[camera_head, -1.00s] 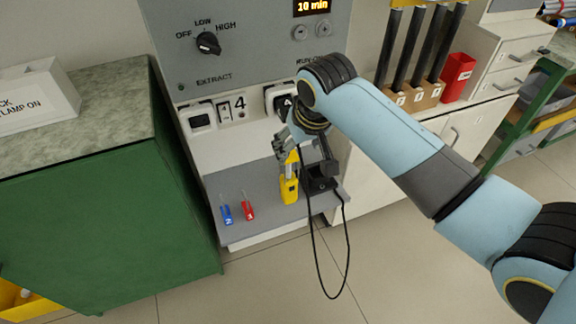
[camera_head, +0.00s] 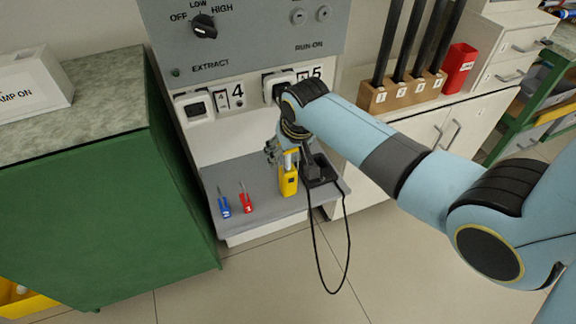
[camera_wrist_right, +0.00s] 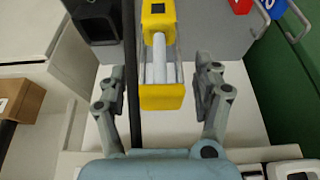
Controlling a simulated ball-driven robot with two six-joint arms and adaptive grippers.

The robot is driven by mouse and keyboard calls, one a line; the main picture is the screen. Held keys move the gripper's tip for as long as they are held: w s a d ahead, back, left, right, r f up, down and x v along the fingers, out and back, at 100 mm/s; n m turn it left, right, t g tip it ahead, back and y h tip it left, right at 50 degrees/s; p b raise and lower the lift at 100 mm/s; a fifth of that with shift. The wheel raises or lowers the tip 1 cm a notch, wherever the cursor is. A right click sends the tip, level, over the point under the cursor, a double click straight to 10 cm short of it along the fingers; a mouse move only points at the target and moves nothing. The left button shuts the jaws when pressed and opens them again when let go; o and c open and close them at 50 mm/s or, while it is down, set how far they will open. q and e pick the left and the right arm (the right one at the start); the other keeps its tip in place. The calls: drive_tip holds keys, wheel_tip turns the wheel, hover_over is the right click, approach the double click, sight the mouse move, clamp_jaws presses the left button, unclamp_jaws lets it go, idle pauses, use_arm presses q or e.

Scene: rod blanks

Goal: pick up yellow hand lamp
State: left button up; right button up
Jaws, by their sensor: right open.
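The yellow hand lamp (camera_head: 288,181) stands upright on the grey shelf (camera_head: 262,205) beside a black holder (camera_head: 318,171). My right gripper (camera_head: 284,151) is at the lamp's upper part. In the right wrist view the lamp (camera_wrist_right: 160,95), with its pale tube and yellow ends, lies between the open fingers of my right gripper (camera_wrist_right: 163,95). A gap shows between the lamp and the right-hand finger. A black cable runs between the lamp and the left-hand finger. My left gripper is not in view.
A black cable (camera_head: 316,262) loops down from the holder past the shelf edge. A green cabinet (camera_head: 110,200) stands left. A panel with a knob (camera_head: 204,27) rises behind.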

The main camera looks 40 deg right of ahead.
clamp_jaws()
idle(0.5)
